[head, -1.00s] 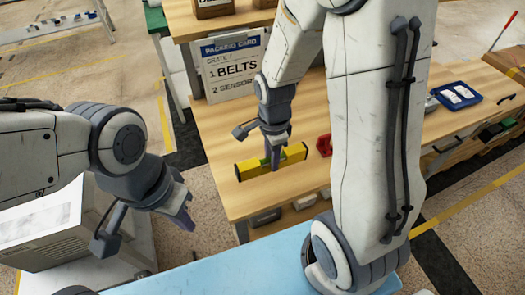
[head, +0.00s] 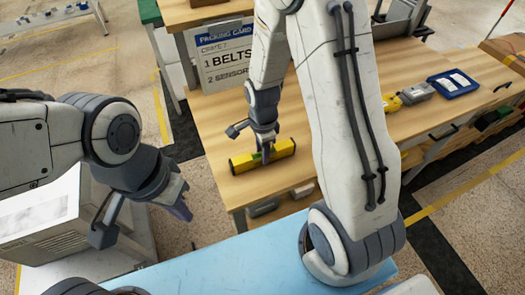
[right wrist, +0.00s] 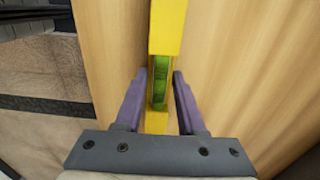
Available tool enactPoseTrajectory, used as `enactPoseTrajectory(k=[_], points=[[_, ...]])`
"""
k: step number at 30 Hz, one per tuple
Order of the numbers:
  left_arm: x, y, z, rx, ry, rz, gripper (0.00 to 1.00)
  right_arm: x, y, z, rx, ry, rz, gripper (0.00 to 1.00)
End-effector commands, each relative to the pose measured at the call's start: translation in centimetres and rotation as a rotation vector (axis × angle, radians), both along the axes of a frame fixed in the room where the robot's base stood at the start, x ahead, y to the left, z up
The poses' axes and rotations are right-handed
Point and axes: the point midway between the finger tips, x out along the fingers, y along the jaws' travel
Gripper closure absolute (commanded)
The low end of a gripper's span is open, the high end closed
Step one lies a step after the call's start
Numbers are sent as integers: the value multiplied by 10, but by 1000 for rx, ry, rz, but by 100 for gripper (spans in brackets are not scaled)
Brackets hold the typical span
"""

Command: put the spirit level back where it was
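The spirit level (head: 240,163) is a yellow bar with a green vial. In the head view it is at the left end of the wooden bench top (head: 215,130), with its long side running left to right. My right gripper (head: 266,158) reaches down over its middle.
A packing card (head: 222,60) stands at the back of the bench. A yellow item (head: 392,103), a grey item (head: 416,93) and a blue tray (head: 440,88) lie to the right. My right arm hides the bench middle.

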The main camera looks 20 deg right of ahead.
Motion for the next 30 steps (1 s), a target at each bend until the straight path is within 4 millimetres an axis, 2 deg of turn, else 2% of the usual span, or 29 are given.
enactPoseTrajectory(k=[1, 2, 11, 14, 17, 24, 30], points=[[0, 0, 0, 0, 0, 0, 100, 0, 0, 0, 0, 1, 0, 43], [0, 0, 0, 0, 0, 0, 100, 0, 0, 0, 0, 1, 0, 32], [0, 0, 0, 0, 0, 0, 100, 0, 0, 0, 0, 1, 0, 32], [0, 0, 3, 0, 0, 0, 100, 0, 0, 6, 0, -1, 0, 32], [0, 0, 3, 0, 0, 0, 100, 1, 0, 19, 0, -5, 0, 32], [0, 0, 6, 0, 0, 0, 100, 2, 0, 71, 0, -8, 0, 32], [0, 0, 7, 0, 0, 0, 100, 1, 0, 106, 0, -5, 0, 32]])
